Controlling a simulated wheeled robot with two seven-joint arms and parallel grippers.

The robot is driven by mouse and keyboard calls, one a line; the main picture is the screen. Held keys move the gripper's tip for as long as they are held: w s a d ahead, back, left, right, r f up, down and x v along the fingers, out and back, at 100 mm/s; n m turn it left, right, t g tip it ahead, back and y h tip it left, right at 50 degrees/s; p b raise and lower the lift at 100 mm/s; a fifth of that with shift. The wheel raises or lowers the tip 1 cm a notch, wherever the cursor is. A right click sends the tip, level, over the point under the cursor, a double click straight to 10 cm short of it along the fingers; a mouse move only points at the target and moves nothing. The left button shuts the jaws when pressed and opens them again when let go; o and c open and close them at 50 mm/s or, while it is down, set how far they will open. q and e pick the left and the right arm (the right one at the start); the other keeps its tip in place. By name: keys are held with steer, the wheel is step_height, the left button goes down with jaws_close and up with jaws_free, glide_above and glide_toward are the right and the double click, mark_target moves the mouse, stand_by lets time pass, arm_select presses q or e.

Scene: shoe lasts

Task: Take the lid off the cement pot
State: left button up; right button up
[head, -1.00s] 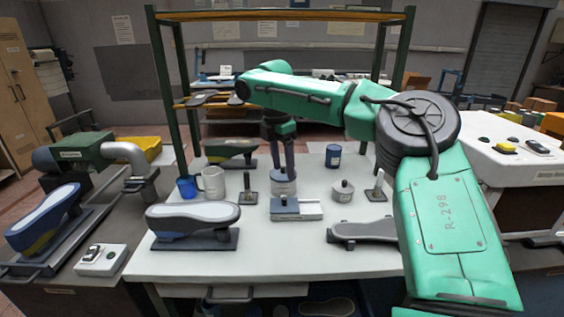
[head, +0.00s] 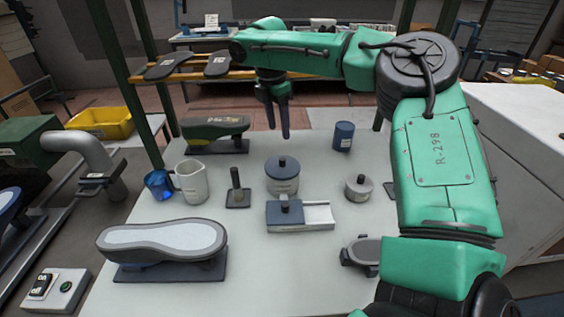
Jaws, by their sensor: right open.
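A round grey pot (head: 283,185) with a pale label stands upright near the middle of the white table in the head view. Its dark blue lid (head: 282,165), with a round knob on top, sits on it. My right gripper (head: 278,131) points down with its two dark fingers apart and nothing between them. It shows above and behind the pot in the picture, clear of the lid. A smaller grey tin (head: 358,189) with a dark knob stands to the right. My left gripper is not in view.
A blue block on a pale tray (head: 318,216) lies just in front of the pot. A dark blue can (head: 343,136) stands behind right. A grey jug (head: 192,183), a blue cup (head: 158,184) and a shoe last (head: 165,240) are on the left.

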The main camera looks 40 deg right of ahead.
glide_above(282, 159)
step_height(282, 159, down, 6)
steer(key=shift+w+a+r+p, duration=0.1)
steer(key=shift+w+r+p, duration=0.05)
steer(key=shift+r+p, duration=0.15)
steer(key=f+p, duration=0.1)
steer(key=f, duration=0.3)
steer(key=shift+s+f, duration=0.15)
steer(key=shift+s, duration=0.05)
steer(key=shift+f, duration=0.5)
jaws_close()
